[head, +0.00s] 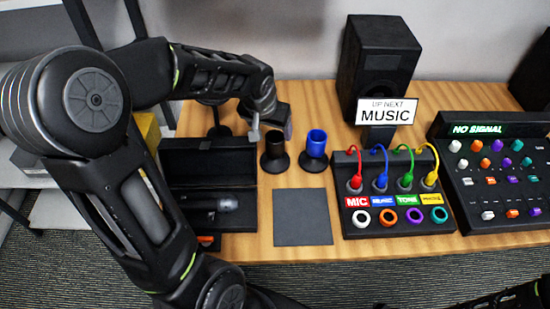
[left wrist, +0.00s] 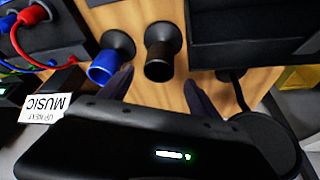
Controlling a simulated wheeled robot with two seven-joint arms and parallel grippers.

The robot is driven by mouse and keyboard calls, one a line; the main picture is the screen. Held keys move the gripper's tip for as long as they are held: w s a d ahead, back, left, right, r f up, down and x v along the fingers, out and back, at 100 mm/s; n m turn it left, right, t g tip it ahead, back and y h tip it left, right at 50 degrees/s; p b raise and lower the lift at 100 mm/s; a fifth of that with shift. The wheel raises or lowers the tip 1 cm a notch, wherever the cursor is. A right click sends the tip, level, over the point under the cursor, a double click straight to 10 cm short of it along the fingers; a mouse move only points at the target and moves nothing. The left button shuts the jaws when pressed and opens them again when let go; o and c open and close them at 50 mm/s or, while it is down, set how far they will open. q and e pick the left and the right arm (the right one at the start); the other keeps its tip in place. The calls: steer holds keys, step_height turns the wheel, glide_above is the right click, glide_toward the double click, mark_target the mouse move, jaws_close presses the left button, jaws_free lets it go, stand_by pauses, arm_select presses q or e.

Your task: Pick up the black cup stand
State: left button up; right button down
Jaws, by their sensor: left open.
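The black cup stand (head: 275,152), a dark cup on a flared round base, stands upright on the wooden table in the head view. It also shows in the left wrist view (left wrist: 162,48), between my two fingers in the picture. My left gripper (head: 270,124) is open and empty, behind and above the black cup stand in the head view. Its fingers also show in the left wrist view (left wrist: 158,82). I cannot tell whether a finger touches the cup.
A blue cup stand (head: 316,145) stands close to the right of the black one. An open black case (head: 208,158) lies left, a dark square mat (head: 302,217) in front. A cable panel (head: 395,220), a MUSIC sign (head: 387,111), a speaker (head: 376,60) and a mixer (head: 495,175) stand right.

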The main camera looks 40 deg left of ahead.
mark_target(275, 137)
arm_select(q)
steer(key=shift+f, duration=0.25)
steer(key=shift+x, duration=2.65)
steer(key=shift+w+d, duration=0.1)
jaws_close()
steer(key=shift+r, duration=0.1)
